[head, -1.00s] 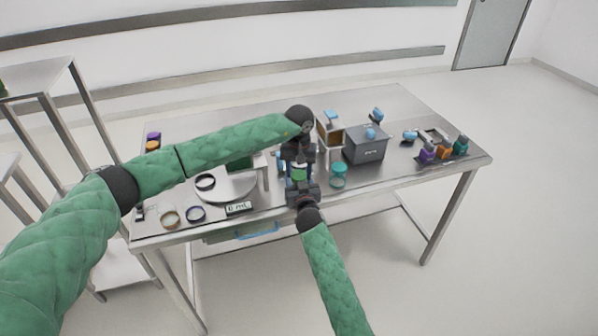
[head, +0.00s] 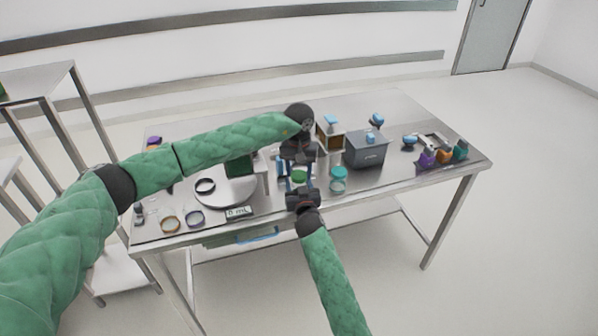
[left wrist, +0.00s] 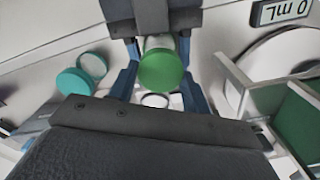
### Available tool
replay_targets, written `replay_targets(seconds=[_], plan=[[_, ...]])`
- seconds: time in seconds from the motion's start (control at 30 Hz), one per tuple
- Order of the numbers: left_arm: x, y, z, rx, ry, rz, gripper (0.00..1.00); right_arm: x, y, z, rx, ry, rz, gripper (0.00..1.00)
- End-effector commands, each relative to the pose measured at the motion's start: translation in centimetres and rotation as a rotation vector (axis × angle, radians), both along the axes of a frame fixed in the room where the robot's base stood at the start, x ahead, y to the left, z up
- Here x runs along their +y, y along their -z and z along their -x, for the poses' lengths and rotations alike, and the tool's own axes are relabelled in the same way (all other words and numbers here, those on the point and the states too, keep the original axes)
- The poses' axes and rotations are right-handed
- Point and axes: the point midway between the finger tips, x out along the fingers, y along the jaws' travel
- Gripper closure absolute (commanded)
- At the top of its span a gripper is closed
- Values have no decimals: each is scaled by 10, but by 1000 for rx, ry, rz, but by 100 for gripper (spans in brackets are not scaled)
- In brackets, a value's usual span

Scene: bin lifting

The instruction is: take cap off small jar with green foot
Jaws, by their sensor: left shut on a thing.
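The small jar with green (head: 299,176) is between my two grippers above the table's front middle. In the left wrist view its green round end (left wrist: 162,71) faces the camera, with a pale clear body behind it. I cannot tell whether this end is cap or foot. My left gripper (head: 298,164) reaches down from above and is shut on the jar, a blue finger on each side. My right gripper (head: 302,188) comes from the front, close to the jar. Its jaws are too small and overlapped to read.
A turquoise-capped jar (head: 338,180) stands close on the right, and a grey box (head: 367,151) stands behind it. A round plate (head: 228,190), a 0 mL display (head: 239,212) and loose rings (head: 170,223) lie left. Coloured bottles (head: 443,155) stand far right. The front right tabletop is clear.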

Motion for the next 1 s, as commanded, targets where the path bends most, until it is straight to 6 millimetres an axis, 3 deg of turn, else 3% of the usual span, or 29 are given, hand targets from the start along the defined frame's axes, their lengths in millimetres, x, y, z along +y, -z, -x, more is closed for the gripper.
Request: replay_targets(seconds=[0.23,0.53,0.77,0.8,0.9,1.0], plan=[[0,-7,0,-1,0,0,79,0,0,0,1,0,0,88],[0,-37,0,-1,0,0,79,0,0,0,1,0,0,88],[0,-40,0,1,0,0,79,0,0,0,0,0,0,88],[0,-40,0,0,0,0,79,0,0,0,0,0,0,43],[0,-40,0,0,0,0,79,0,0,0,0,0,0,24],[0,-40,0,0,0,0,79,0,0,0,0,0,0,22]])
